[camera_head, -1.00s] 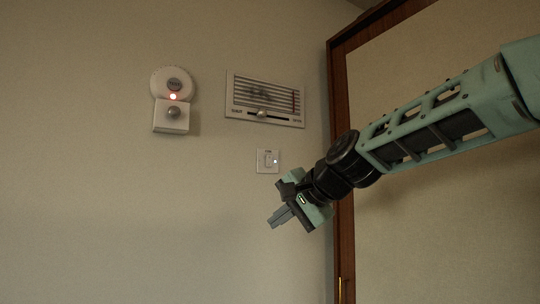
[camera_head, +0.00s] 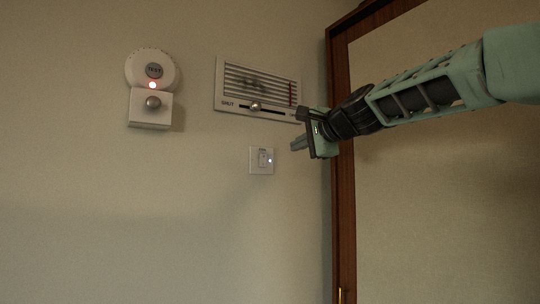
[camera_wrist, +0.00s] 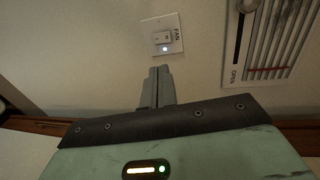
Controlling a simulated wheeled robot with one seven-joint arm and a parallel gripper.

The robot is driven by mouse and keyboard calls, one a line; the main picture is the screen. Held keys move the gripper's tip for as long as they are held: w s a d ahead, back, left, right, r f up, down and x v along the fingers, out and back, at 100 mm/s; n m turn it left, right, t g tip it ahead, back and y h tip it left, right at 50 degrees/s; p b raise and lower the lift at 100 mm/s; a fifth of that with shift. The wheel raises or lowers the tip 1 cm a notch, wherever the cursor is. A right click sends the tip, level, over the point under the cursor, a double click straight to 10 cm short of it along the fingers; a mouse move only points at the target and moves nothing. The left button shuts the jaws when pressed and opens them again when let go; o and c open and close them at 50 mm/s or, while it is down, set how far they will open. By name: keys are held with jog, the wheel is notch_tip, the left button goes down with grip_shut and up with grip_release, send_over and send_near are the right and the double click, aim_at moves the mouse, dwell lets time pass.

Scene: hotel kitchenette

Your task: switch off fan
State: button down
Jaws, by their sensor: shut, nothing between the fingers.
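The fan switch (camera_head: 261,160) is a small white wall plate with a rocker and a lit bluish-white light. In the wrist view the plate (camera_wrist: 162,36) reads "FAN", with its light on the side nearer my fingers. My gripper (camera_head: 294,145) is to the right of the switch and slightly higher in the head view. Its fingers are shut together with nothing between them. In the wrist view the fingertips (camera_wrist: 160,70) point toward the plate, just short of it in the picture. I cannot tell the exact gap to the wall.
A vent (camera_head: 257,90) with a slider knob and "SHUT" label is above the switch; its "OPEN" end shows in the wrist view (camera_wrist: 262,45). A round device marked "TEST" (camera_head: 152,70) with a red light and a knobbed box (camera_head: 150,108) are left. A wooden frame (camera_head: 342,200) stands right.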

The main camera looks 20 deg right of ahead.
aim_at(264, 157)
jog(key=p+x, duration=0.2)
jog(key=x, duration=0.2)
jog(key=r+p+x, duration=0.1)
jog(key=p+x, duration=0.1)
jog(key=x, duration=0.3)
jog(key=p+x, duration=0.2)
jog(key=x, duration=0.2)
jog(key=shift+w+a+r, duration=0.1)
jog(key=shift+w+a, duration=0.05)
jog(key=shift+w, duration=0.15)
